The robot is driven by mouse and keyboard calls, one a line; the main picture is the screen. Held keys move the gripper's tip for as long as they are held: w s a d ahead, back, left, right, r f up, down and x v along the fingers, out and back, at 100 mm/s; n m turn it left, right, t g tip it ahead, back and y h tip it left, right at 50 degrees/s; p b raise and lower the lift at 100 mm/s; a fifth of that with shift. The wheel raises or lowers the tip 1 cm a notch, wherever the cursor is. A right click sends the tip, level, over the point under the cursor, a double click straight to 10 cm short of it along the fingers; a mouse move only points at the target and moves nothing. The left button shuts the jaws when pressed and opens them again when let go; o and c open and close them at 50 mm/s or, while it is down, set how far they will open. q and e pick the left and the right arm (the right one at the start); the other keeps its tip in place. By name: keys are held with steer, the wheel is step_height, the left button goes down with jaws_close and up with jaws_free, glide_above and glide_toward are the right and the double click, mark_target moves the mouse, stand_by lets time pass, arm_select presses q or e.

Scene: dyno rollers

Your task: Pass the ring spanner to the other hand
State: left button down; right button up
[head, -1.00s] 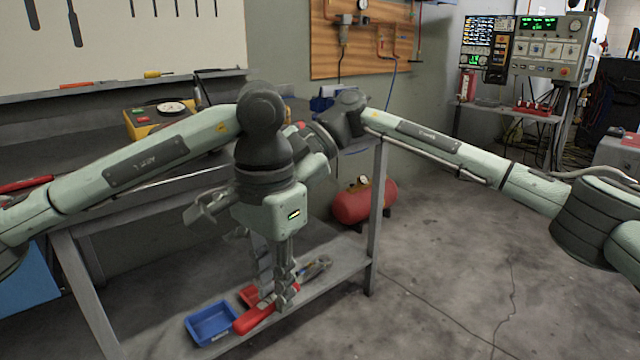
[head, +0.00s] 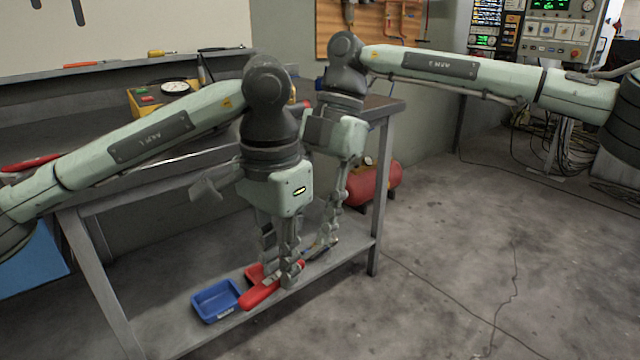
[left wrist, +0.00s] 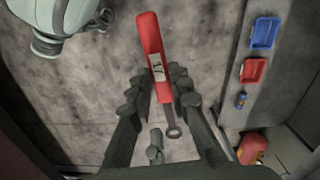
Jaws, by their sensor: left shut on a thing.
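The ring spanner has a red handle (head: 259,297), and its grey shaft and ring end (left wrist: 173,132) show in the left wrist view. My left gripper (head: 289,278) is shut on the spanner's red handle and holds it out in front of the bench's lower shelf. In the left wrist view the handle (left wrist: 153,50) lies between the left fingers. My right gripper (head: 326,243) points down close to the ring end, at the right of the left gripper. A grey tip (left wrist: 155,147), probably a right finger, shows beside the ring, apart from it. The right finger opening is unclear.
A blue bin (head: 202,308) and a red bin (left wrist: 246,77) sit on the lower shelf, with a small blue item (left wrist: 240,100) beside them. A red tank (head: 376,187) stands behind the bench leg (head: 377,215).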

steer(key=shift+x, duration=1.9)
steer(key=shift+c, duration=0.4)
steer(key=c, duration=0.7)
arm_select(q)
steer(key=shift+s+d, duration=0.1)
arm_select(e)
steer(key=shift+a, duration=0.1)
jaws_close()
steer(key=shift+r, duration=0.1)
arm_select(q)
steer(key=c, duration=1.5)
jaws_free()
steer(key=shift+o, duration=0.9)
